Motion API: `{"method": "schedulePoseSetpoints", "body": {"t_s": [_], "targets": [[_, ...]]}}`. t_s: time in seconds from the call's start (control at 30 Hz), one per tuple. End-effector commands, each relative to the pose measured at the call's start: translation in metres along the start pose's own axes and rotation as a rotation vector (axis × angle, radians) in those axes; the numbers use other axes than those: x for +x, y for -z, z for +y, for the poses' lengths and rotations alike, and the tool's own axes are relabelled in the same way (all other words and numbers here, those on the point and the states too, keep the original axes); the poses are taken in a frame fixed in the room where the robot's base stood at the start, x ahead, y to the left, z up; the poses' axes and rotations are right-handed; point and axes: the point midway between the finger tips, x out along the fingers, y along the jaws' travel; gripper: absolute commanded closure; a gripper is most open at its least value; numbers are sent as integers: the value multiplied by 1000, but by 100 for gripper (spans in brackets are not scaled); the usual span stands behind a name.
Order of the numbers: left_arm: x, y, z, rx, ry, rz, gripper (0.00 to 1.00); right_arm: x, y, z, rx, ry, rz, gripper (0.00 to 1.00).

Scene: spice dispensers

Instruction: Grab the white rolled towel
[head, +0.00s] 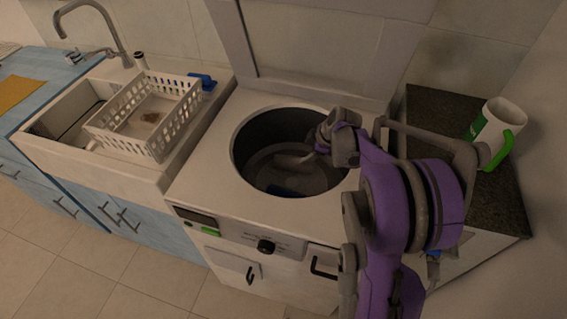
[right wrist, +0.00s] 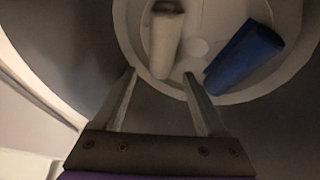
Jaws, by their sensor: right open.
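The white rolled towel (right wrist: 166,40) lies on the round bottom of the washer drum in the right wrist view, upper middle. A blue rolled towel (right wrist: 245,58) lies to its right, tilted, with a gap between them. My right gripper (right wrist: 159,73) is open, its fingertips on either side of the white towel's near end in that picture. I cannot tell how far above the towel the fingers are. In the head view, my right arm reaches into the top opening of the washer (head: 207,172), and the drum is dim. My left gripper is out of view.
The drum's dark wall (right wrist: 65,50) surrounds the towels. Left of the washer is a sink counter with a white dish rack (head: 160,140) and a faucet (head: 98,22). On the right, a white and green mug (head: 497,127) stands on a dark counter (head: 432,110).

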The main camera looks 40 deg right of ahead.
Motion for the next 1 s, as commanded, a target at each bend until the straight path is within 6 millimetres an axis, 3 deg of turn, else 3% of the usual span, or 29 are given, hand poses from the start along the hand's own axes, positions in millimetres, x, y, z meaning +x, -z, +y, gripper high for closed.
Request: {"method": "schedulePoseSetpoints", "body": {"t_s": [0.03,0.13,0.27,0.5,0.73,1.0], "targets": [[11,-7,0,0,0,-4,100,11,-6,-5,1,3,-3,26],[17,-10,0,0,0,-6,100,17,-9,-8,1,4,-5,26],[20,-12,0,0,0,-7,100,28,-10,-9,0,5,-5,26],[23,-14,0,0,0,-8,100,63,-9,-9,0,6,-5,26],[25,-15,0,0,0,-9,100,81,-9,-9,0,5,-5,26],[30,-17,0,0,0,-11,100,120,-10,-9,0,5,-5,26]]}}
